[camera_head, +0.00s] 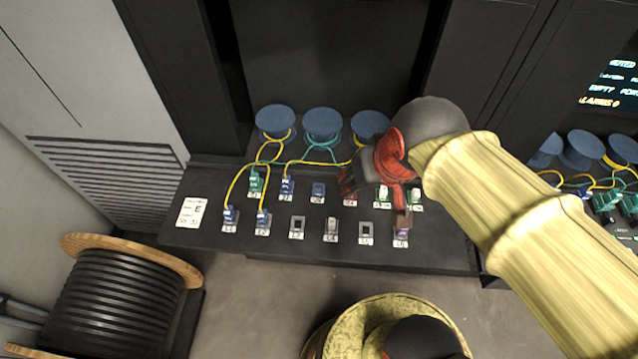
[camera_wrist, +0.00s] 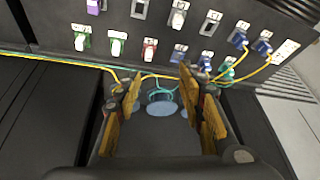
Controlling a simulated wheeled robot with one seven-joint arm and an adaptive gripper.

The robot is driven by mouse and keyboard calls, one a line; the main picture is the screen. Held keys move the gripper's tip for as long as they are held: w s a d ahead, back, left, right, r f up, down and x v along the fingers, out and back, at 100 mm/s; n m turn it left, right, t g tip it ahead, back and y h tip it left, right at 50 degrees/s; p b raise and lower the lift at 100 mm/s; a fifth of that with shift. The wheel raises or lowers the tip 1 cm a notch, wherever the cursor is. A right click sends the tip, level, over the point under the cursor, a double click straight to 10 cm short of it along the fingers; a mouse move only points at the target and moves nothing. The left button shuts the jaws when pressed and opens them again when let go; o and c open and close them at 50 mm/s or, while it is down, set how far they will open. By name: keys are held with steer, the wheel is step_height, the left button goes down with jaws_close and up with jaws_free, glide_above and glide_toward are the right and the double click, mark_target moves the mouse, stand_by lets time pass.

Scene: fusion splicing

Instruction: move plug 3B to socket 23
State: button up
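In the head view a black panel (camera_head: 270,250) carries two rows of small sockets with labels too small to read, so I cannot tell which are 3B and 23. Blue plugs (camera_head: 229,215) with yellow cables sit at the front left. A green plug (camera_head: 254,184) and another blue plug (camera_head: 286,186) sit in the back row at left. My gripper (camera_head: 348,182) hangs over the right part of the panel. In the wrist view my gripper (camera_wrist: 159,92) has its yellow-padded fingers wide apart, with nothing visible gripped between them.
Blue spools (camera_head: 322,122) stand behind the sockets, and yellow and green cables run from them. Empty grey sockets (camera_head: 297,227) show in the front row. A large cable reel (camera_head: 120,295) stands at lower left. Another spool group (camera_head: 582,150) is at right.

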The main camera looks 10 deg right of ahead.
steer(key=w+a+r+g+p, duration=0.1)
steer(key=w+a+r+p, duration=0.15)
steer(key=w+p, duration=0.3)
steer(key=m+g+p, duration=0.4)
steer(key=p, duration=1.1)
glide_above(286, 179)
step_height(286, 179, down, 10)
steer(key=shift+f, duration=0.35)
steer(key=shift+w+f+b, duration=0.1)
steer(key=shift+f+b, duration=2.55)
steer(key=shift+f, duration=1.85)
